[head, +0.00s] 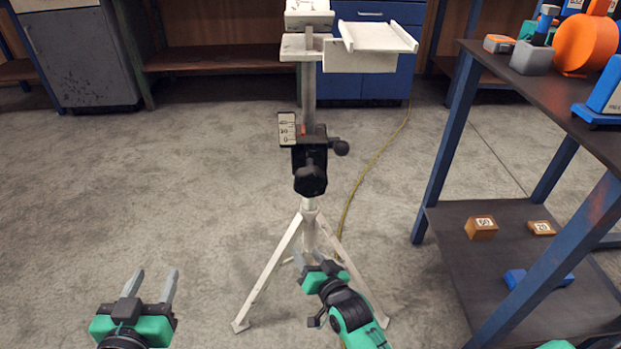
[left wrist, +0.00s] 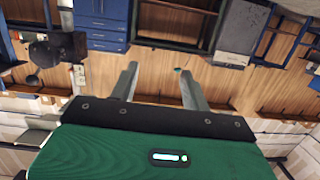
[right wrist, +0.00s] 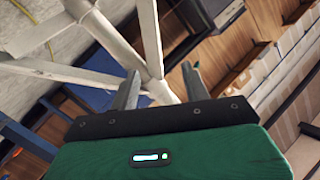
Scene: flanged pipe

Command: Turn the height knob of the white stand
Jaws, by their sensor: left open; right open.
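The white stand (head: 309,90) stands upright on tripod legs in the middle of the head view. Its black clamp block carries a large front knob (head: 310,180) and a smaller side knob (head: 340,147); I cannot tell which is the height knob. A numbered scale plate (head: 287,129) is beside the block. A dark knob shape shows in the left wrist view (left wrist: 52,50). My left gripper (head: 153,281) is open and empty, low and left of the stand. My right gripper (right wrist: 160,76) is open, low by the tripod legs, with a white leg (right wrist: 150,40) showing beyond its fingers.
A dark shelf table (head: 470,225) with blue legs stands at the right, with small brown blocks (head: 481,227) on its lower shelf. A yellow cable (head: 362,172) runs on the floor behind the stand. The floor left of the stand is clear.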

